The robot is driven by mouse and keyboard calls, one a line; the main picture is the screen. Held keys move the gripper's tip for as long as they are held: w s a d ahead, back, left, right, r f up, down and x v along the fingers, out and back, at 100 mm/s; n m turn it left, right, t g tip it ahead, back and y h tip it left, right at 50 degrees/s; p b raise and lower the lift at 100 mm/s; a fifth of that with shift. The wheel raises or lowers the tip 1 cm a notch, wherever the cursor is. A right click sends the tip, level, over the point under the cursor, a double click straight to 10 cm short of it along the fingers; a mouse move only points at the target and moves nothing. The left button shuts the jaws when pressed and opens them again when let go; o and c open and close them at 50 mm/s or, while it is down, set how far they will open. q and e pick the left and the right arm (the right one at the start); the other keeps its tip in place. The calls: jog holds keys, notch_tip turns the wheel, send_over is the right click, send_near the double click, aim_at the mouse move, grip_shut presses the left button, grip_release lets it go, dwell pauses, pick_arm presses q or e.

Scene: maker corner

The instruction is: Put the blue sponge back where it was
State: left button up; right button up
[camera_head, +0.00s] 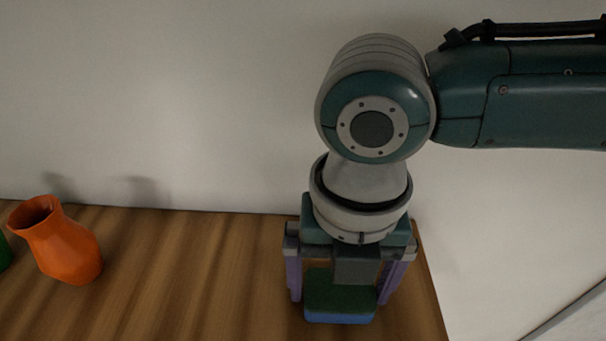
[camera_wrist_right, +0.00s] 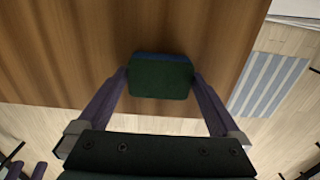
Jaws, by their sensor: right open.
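The blue sponge (camera_head: 340,316) has a dark green top layer and lies flat on the wooden table near its right end. In the right wrist view the sponge (camera_wrist_right: 161,77) shows its green face, with a thin blue strip along the far edge. My right gripper (camera_head: 340,298) points down over the sponge, its two purple fingers open on either side. In the right wrist view the gripper (camera_wrist_right: 161,76) has its fingertips beside the sponge's two ends; whether they touch it is hard to tell.
An orange vase (camera_head: 62,244) stands on the wooden table (camera_head: 190,270) at the left, with a green thing (camera_head: 4,251) partly cut off beside it. The table between vase and gripper is clear. A wall is behind. A striped blue-grey mat (camera_wrist_right: 268,86) lies on the floor past the table edge.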

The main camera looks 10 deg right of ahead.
notch_tip(320, 180, up, 12)
jog(key=s+a+f+m+y, duration=0.2)
jog(key=s+a+m+y, duration=0.2)
jog(key=a+m, duration=0.3)
jog(key=m+t+h, duration=0.4)
jog(key=m, duration=2)
send_near(339, 289)
jog(key=s+d+f, duration=0.4)
jog(key=s+d, duration=0.4)
jog(key=d, duration=0.1)
jog(key=shift+s+d+p, duration=0.25)
jog(key=shift+s+p, duration=0.05)
jog(key=shift+s, duration=0.1)
